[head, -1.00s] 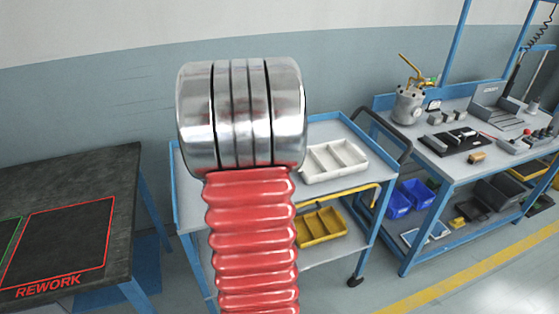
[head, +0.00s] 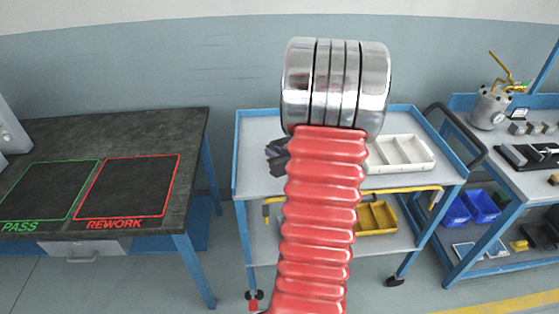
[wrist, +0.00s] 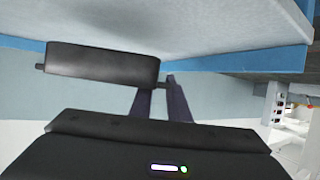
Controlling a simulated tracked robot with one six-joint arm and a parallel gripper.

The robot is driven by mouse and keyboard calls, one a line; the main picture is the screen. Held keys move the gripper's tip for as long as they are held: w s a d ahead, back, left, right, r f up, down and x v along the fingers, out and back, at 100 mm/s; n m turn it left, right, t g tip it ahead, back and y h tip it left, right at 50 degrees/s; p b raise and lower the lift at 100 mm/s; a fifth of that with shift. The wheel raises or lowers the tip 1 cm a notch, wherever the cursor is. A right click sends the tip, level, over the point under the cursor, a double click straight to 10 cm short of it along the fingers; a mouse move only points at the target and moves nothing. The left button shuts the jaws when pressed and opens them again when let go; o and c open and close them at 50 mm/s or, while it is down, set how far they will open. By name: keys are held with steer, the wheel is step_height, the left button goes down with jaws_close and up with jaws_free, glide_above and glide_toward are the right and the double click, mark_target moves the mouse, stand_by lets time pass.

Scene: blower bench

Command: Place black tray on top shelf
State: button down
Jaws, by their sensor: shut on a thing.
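In the wrist view, my gripper's dark fingers (wrist: 162,100) reach up from its black body. A black, round-edged block (wrist: 102,65) with a small pin at its end lies at the fingertips, and my gripper is shut on it. I cannot tell whether it is the black tray. In the head view, my gripper (head: 278,156) is partly hidden behind my arm, over the left part of the blue cart's grey top shelf (head: 255,130). A black tray-like thing (head: 543,234) shows on the right bench's lower shelf, cut by the frame edge.
A white divided tray (head: 402,153) occupies the top shelf's right side. A yellow tray (head: 376,218) sits on the lower shelf. A dark table (head: 130,135) with PASS and REWORK areas stands left. Blue bins (head: 481,205) are on the right bench's lower shelf.

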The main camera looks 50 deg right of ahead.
steer(key=shift+f, duration=0.25)
steer(key=shift+f, duration=2)
steer(key=c, duration=1.7)
jaws_free()
steer(key=shift+s, duration=0.1)
steer(key=v, duration=1.2)
steer(key=shift+f, duration=0.1)
